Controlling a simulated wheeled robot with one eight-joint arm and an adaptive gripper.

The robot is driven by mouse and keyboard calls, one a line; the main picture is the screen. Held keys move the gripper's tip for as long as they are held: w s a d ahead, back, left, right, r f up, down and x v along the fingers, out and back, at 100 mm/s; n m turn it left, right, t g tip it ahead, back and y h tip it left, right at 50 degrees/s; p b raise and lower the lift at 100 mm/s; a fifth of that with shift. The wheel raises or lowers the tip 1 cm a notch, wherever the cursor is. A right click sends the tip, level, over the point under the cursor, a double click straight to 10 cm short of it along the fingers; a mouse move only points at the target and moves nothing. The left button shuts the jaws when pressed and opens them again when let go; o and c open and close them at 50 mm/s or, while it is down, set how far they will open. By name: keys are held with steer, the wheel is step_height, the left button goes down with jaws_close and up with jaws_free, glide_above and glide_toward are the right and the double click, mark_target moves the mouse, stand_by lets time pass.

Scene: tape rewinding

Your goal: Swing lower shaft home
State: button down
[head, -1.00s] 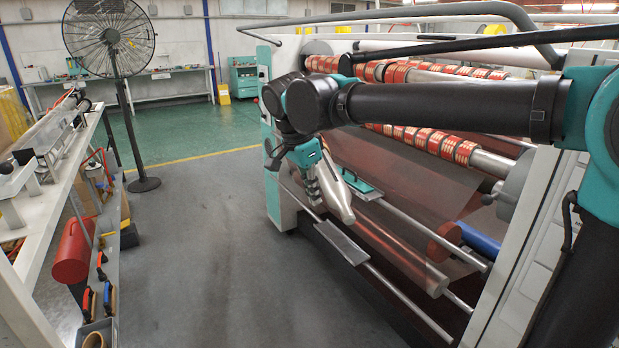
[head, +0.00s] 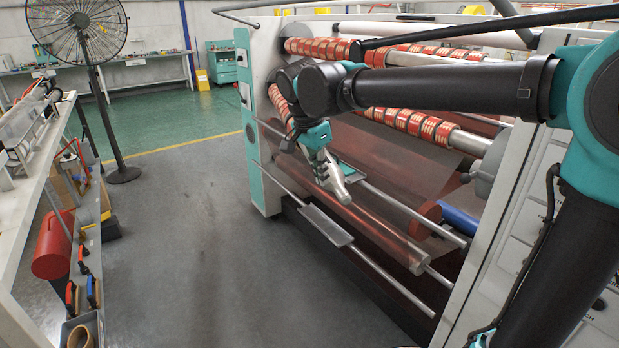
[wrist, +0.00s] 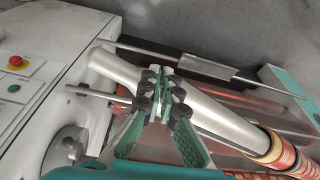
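The lower shaft (head: 328,176) is a pale silver bar. Its free end slants out from the front of the machine, and red-and-gold rings (head: 279,103) sit farther up it. In the wrist view the shaft (wrist: 213,113) runs diagonally, with rings (wrist: 283,156) at the lower right. My gripper (head: 318,160) is at the shaft's bare end part. In the wrist view my gripper (wrist: 164,82) has its green fingers drawn together at the tips, lying across the shaft. Whether they touch it is unclear. A round grey hub (wrist: 66,147) is on the pale side panel.
Thin rails (head: 385,275) and a flat metal plate (head: 326,225) run along the machine's lower front. Dark film (head: 375,175) hangs behind. Clear floor (head: 200,240) lies left, before a workbench (head: 30,180) and fan (head: 78,35).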

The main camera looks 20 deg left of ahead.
steer(key=w+d, duration=1.3)
steer(key=d, duration=0.4)
steer(key=w+d+n, duration=0.1)
steer(key=w+d, duration=1.2)
steer(key=d, duration=0.4)
steer(key=shift+w+d+r, duration=0.3)
steer(key=shift+d, duration=0.1)
steer(key=s+a, duration=2.1)
steer(key=a, duration=0.4)
steer(key=s+d+f+n+y, duration=0.1)
steer(key=s+d+f+n, duration=0.25)
steer(key=d+f, duration=1.2)
steer(key=s+d+f+n+t, duration=0.1)
steer(key=s+d+f+n, duration=0.2)
steer(key=s+d+f, duration=0.6)
steer(key=shift+s+d+f+t+y, duration=0.2)
steer(key=shift+s+f+t+y, duration=0.15)
steer(key=shift+s, duration=0.35)
